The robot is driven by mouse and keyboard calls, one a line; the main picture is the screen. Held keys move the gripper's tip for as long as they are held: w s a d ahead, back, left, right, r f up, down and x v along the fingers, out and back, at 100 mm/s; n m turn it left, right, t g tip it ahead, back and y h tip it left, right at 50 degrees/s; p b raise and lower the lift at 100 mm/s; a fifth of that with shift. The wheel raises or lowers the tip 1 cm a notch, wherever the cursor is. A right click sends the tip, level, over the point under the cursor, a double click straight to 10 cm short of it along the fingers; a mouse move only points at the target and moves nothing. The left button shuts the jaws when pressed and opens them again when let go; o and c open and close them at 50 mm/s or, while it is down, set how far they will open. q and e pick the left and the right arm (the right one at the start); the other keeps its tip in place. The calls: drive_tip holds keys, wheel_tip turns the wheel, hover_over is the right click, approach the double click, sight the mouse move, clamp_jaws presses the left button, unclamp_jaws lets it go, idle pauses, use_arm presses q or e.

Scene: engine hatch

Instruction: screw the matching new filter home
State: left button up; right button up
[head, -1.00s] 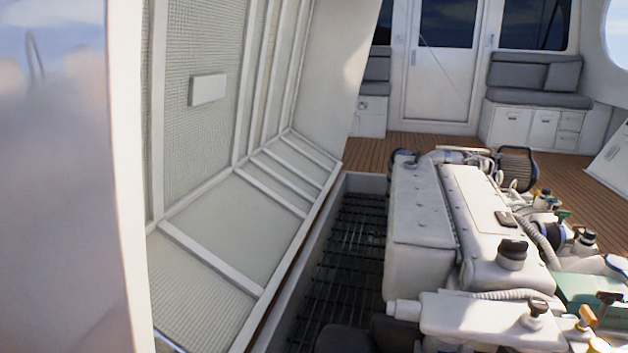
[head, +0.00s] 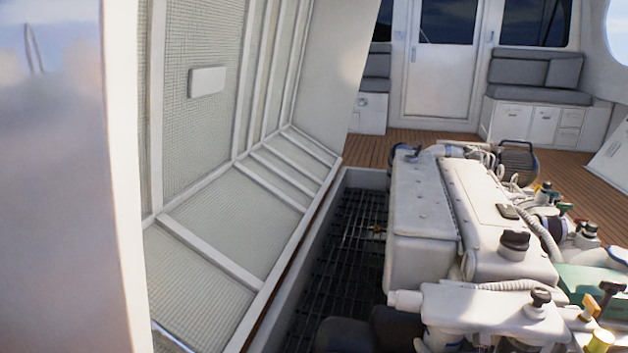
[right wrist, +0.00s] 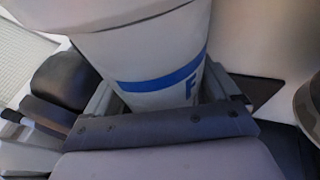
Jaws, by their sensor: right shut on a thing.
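A white filter (right wrist: 150,60) with a blue band and a blue letter F fills the upper middle of the right wrist view. My right gripper (right wrist: 165,95) is shut on it, with a finger on either side of its body. In the head view, my dark right gripper (head: 398,328) shows at the bottom edge, beside the near end of the white engine (head: 425,200). My left gripper is not in view.
The raised hatch lid (head: 205,120) stands at the left. A dark grating (head: 335,245) runs along the engine's left side, with a narrow gap there. Coloured caps and handles (head: 605,290) stick up at the lower right. A wooden deck (head: 440,138) lies behind.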

drive_tip(key=o, duration=1.3)
drive_tip(key=shift+c, duration=0.2)
